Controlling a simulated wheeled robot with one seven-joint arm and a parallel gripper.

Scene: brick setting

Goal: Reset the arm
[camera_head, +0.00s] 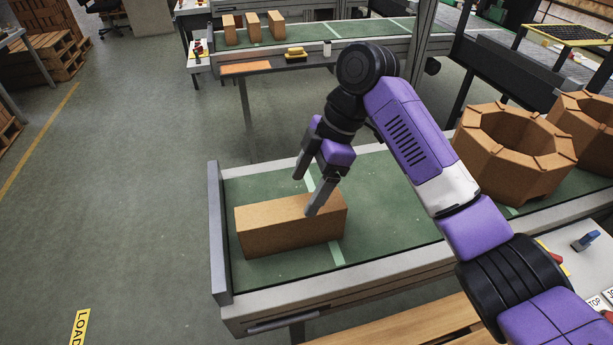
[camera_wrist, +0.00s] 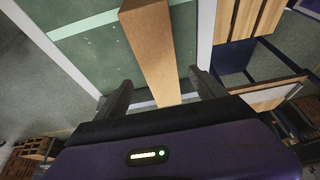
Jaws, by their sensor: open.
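My gripper (camera_head: 306,190) is open above the green conveyor table, in front of my purple arm. In the wrist view the brick (camera_wrist: 153,48) runs up between the two open fingers (camera_wrist: 160,92). The fingers stand apart on either side of it in that picture. I cannot tell whether a finger touches the brick. Nothing is clearly held.
The green conveyor table (camera_head: 390,215) has a raised end plate (camera_head: 217,235) at its left. Large octagonal brown blocks (camera_head: 512,150) stand at its right. Another conveyor (camera_head: 330,30) with tan bricks (camera_head: 253,27) is at the back.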

